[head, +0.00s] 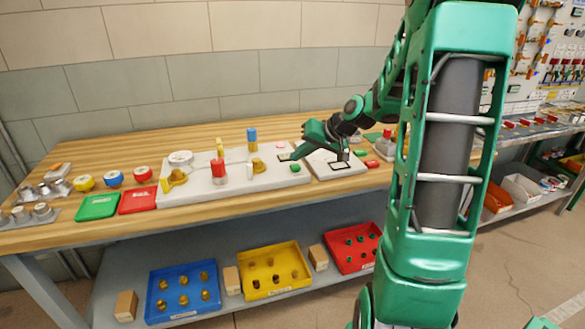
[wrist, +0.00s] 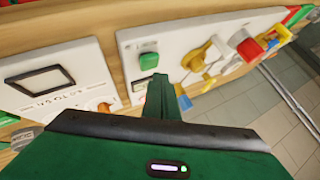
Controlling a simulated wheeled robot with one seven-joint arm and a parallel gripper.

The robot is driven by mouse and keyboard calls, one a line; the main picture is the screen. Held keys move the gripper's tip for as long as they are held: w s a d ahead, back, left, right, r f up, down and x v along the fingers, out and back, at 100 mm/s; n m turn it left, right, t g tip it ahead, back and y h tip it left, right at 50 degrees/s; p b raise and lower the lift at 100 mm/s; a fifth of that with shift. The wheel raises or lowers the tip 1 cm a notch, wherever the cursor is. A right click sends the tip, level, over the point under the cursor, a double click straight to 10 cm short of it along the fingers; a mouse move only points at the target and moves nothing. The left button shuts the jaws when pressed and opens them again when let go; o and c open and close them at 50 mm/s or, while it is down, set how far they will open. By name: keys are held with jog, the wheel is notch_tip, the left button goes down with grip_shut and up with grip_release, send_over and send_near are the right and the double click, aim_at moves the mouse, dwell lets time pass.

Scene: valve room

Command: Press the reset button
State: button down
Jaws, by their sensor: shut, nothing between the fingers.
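A green button (head: 295,168) sits at the right end of the long white valve panel (head: 232,181). In the wrist view the green button (wrist: 149,61) stands on its white plate beside a small framed window. No readable label tells me whether this is the reset button. My gripper (head: 298,154) is shut and empty, its fingers pointing down and left near that button. In the wrist view the fingertips (wrist: 159,80) appear just below the button in the picture. I cannot tell whether they touch it.
A second white panel with a black-framed window (head: 348,166) stands to the right, under my arm. Yellow, red and blue fittings stand on the long panel. A green tray (head: 97,206) and a red tray (head: 138,200) lie at left. Bins sit on the lower shelf.

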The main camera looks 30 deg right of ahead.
aim_at(299, 167)
jog(key=shift+f, duration=0.15)
jog(key=shift+s+f, duration=0.1)
jog(key=shift+f, duration=0.15)
jog(key=shift+f, duration=0.45)
dwell(1.1)
jog(key=shift+r, duration=0.9)
jog(key=shift+r, duration=0.15)
jog(key=shift+r, duration=2.35)
